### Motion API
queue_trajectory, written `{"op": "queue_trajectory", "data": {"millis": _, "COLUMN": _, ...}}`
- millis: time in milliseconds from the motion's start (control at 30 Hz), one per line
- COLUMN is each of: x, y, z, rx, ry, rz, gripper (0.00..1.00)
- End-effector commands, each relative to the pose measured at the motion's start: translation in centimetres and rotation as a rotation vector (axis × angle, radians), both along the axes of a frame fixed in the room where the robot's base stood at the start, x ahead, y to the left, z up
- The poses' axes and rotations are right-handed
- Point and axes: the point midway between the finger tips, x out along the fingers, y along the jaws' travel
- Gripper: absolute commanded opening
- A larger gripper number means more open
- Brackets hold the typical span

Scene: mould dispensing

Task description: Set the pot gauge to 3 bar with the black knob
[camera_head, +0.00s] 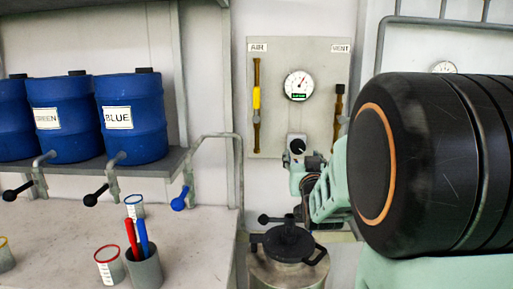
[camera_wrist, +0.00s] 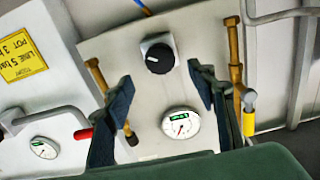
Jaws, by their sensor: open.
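The black knob (camera_head: 297,146) sits on a light square plate low on the grey panel (camera_head: 270,120). In the wrist view the knob (camera_wrist: 160,57) has a white mark and lies a little beyond the fingertips, between their lines. A round white gauge (camera_head: 298,86) with a green display is above the knob; it also shows in the wrist view (camera_wrist: 181,124), its reading too small to tell. My gripper (camera_wrist: 160,76) is open and empty, its fingers apart from the knob. In the head view my arm reaches in from the right, just below the knob.
Brass pipes flank the gauge under AIR and VENT labels, one with a yellow sleeve (camera_head: 256,98). A lidded metal pot (camera_head: 288,268) stands below. Blue drums (camera_head: 131,118) and cups are left. A yellow sign (camera_wrist: 22,56) and second gauge (camera_wrist: 44,147) show in the wrist view.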

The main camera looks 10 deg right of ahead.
Motion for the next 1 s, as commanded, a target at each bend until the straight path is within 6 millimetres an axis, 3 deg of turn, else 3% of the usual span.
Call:
{"op": "queue_trajectory", "data": {"millis": 200, "x": 3.8, "y": -1.1, "z": -0.1, "rx": -0.001, "ry": 0.002, "rz": 0.001, "gripper": 0.51}}
{"op": "queue_trajectory", "data": {"millis": 400, "x": 6.0, "y": -1.7, "z": 0.0, "rx": -0.001, "ry": 0.001, "rz": 0.001, "gripper": 0.51}}
{"op": "queue_trajectory", "data": {"millis": 833, "x": 6.9, "y": -2.0, "z": 0.0, "rx": -0.001, "ry": 0.001, "rz": 0.001, "gripper": 0.51}}
{"op": "queue_trajectory", "data": {"millis": 1000, "x": 6.9, "y": -2.0, "z": 0.0, "rx": -0.001, "ry": 0.001, "rz": 0.001, "gripper": 0.35}}
